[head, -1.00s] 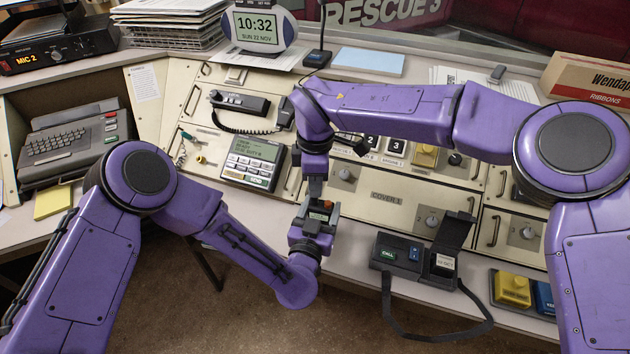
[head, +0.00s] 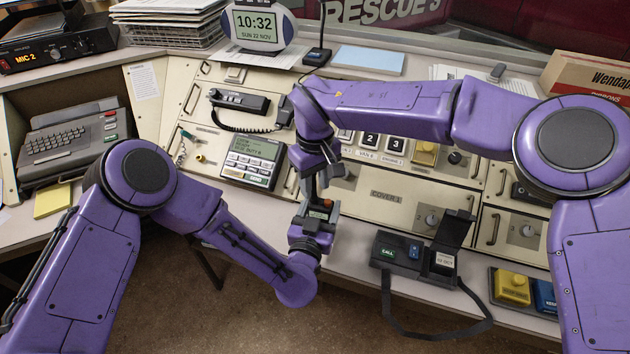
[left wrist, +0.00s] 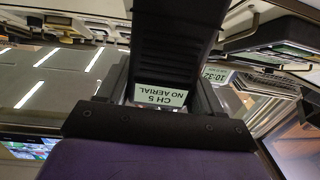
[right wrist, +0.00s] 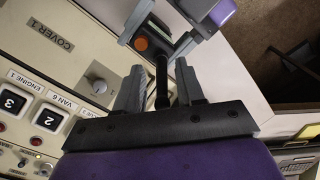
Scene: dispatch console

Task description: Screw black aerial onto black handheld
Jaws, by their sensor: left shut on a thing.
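The black handheld (head: 320,214) is upright in my left gripper (head: 317,210), which is shut on it above the desk's front edge. In the left wrist view its dark body (left wrist: 176,40) sits between the fingers, with a label reading CH 5 NO AERIAL. The black aerial (right wrist: 162,82) shows in the right wrist view as a thin dark rod, in line with the handheld's top beside an orange knob. My right gripper (right wrist: 159,70) is open, with one finger on each side of the rod and gaps between. How firmly the aerial is seated cannot be seen.
A black box with a CALL button and a strap (head: 402,250) stands right of the handheld. Yellow and blue blocks in a tray (head: 513,287) lie further right. The console panel with COVER 1 (head: 388,194) is behind; a keypad unit (head: 252,160) is to the left.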

